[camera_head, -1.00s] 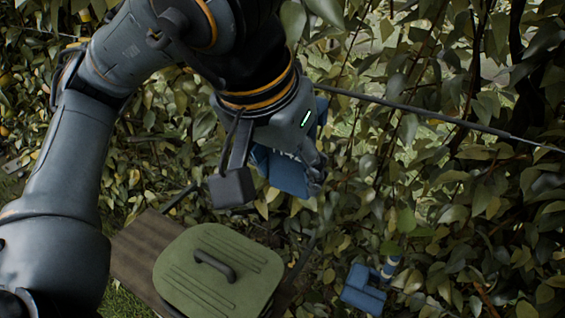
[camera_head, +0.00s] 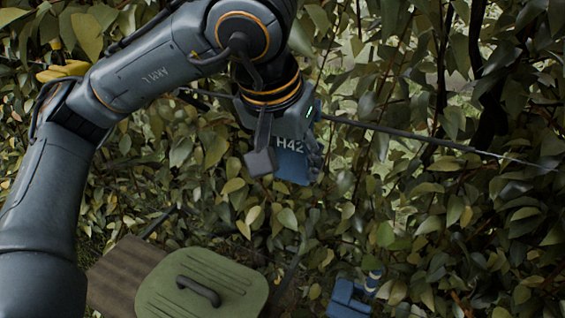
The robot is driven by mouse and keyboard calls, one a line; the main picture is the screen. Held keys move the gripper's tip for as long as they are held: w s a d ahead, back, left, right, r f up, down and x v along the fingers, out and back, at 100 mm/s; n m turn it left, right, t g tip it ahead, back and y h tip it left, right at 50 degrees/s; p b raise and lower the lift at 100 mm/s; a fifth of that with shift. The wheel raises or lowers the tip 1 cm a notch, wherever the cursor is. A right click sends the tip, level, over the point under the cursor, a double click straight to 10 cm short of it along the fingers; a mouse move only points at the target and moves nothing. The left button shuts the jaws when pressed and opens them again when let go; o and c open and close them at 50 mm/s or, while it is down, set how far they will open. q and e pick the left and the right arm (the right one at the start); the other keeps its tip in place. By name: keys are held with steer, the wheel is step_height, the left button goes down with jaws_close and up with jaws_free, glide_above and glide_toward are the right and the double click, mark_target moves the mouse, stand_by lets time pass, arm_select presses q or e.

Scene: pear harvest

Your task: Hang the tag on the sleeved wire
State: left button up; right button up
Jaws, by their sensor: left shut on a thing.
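A blue tag (camera_head: 293,166) marked H42 faces me in the middle of the view. My left gripper (camera_head: 295,136) is shut on it from above; its fingers are mostly hidden by the wrist and the tag. A sleeved wire (camera_head: 400,131) runs from behind the gripper down to the right, dark and thick at first, then thin and bright. The tag hangs close to the wire's line; whether it touches the wire is hidden. My right gripper does not show clearly.
A green lid with a dark handle (camera_head: 230,280) sits at the bottom, beside a brown board (camera_head: 120,275). A blue object (camera_head: 347,299) with a striped piece stands at the bottom edge. Dense leaves and dark stems surround the wire.

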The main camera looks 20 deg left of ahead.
arm_select(q)
steer(key=shift+w+d+r+p, duration=0.1)
steer(key=shift+w+p, duration=0.25)
steer(key=shift+w, duration=1.1)
steer(key=shift+w+f+b, duration=0.3)
steer(key=shift+w+f, duration=0.45)
steer(key=shift+w, duration=0.2)
steer(key=shift+w+f+b, duration=0.25)
steer(key=shift+w+f, duration=0.45)
steer(key=shift+w, duration=0.25)
steer(key=o, duration=1.3)
steer(key=shift+c, duration=0.2)
